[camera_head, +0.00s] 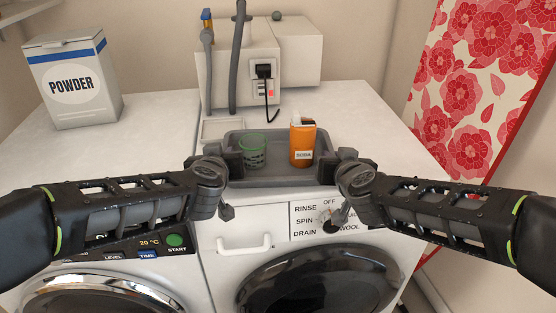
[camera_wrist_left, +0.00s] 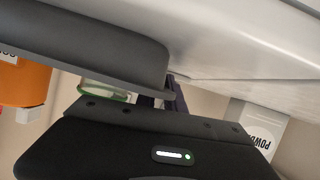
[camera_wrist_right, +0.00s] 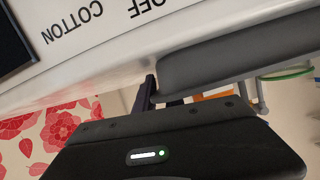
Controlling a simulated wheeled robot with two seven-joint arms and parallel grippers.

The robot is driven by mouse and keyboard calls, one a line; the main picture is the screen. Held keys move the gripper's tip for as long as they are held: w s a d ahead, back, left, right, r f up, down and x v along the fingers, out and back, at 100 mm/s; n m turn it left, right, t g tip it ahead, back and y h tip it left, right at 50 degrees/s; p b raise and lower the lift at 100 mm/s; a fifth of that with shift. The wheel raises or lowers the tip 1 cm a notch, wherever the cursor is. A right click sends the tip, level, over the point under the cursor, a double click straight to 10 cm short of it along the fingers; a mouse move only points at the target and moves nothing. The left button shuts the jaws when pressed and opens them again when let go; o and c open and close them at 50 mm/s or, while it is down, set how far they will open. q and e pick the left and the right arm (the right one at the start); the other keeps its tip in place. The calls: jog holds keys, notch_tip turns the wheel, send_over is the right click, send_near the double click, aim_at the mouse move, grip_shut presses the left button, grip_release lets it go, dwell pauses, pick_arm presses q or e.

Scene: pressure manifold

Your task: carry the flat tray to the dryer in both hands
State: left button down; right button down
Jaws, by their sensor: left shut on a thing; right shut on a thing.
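The flat grey tray (camera_head: 278,179) is at the front of the right machine's white top; I cannot tell if it touches that top. A green-rimmed clear cup (camera_head: 252,158) and an orange bottle (camera_head: 302,142) stand upright in it. My left gripper (camera_head: 229,164) is shut on the tray's left end, and my right gripper (camera_head: 337,164) on its right end. The tray also shows close up in the left wrist view (camera_wrist_left: 100,45) and right wrist view (camera_wrist_right: 235,55). No label reading dryer is visible on either machine.
The right machine (camera_head: 300,228) has a RINSE, SPIN, DRAIN dial. The left machine (camera_head: 150,120) has a START button and a POWDER box (camera_head: 72,80) at its back; its front top is clear. A wall unit with hoses (camera_head: 262,60) stands behind the tray.

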pick_arm(q)
jog(key=shift+r, duration=0.15)
pick_arm(e)
jog(key=shift+r, duration=0.15)
